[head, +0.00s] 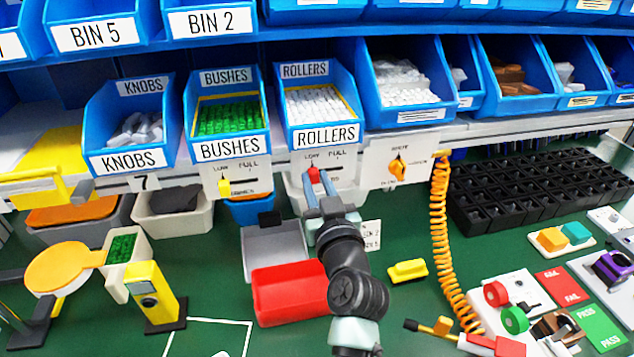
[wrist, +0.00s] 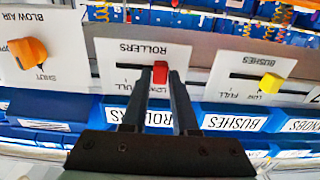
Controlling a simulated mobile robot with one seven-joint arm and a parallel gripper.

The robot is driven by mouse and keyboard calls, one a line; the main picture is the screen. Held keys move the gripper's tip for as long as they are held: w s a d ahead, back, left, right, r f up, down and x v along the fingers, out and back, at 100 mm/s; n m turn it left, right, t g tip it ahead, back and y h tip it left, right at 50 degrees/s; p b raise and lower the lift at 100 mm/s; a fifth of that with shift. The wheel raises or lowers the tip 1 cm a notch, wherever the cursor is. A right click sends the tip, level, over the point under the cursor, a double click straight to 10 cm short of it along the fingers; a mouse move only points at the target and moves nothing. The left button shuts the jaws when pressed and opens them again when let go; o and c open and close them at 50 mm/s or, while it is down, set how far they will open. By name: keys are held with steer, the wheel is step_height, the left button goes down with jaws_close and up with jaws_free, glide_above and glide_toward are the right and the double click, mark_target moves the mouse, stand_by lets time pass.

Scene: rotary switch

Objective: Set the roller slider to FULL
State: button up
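The roller slider is a small red knob (head: 314,174) on a white panel below the ROLLERS bin. The knob sits at the LOW end of its dark slot, and FULL is printed to its right in the head view. In the upside-down wrist view the red knob (wrist: 160,72) is at the slot's right end, with FULL to the left. My gripper (head: 322,186) reaches up to the panel from below. In the wrist view its two fingers (wrist: 161,82) stand apart, one on each side of the knob. I cannot tell whether either finger touches it.
A yellow slider (head: 224,186) on the BUSHES panel is to the left, and an orange rotary knob (head: 398,168) is to the right. The ROLLERS bin (head: 326,136) overhangs just above. A red tray (head: 290,292) lies below, beside my arm.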

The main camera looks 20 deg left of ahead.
jaws_close()
stand_by(1.1)
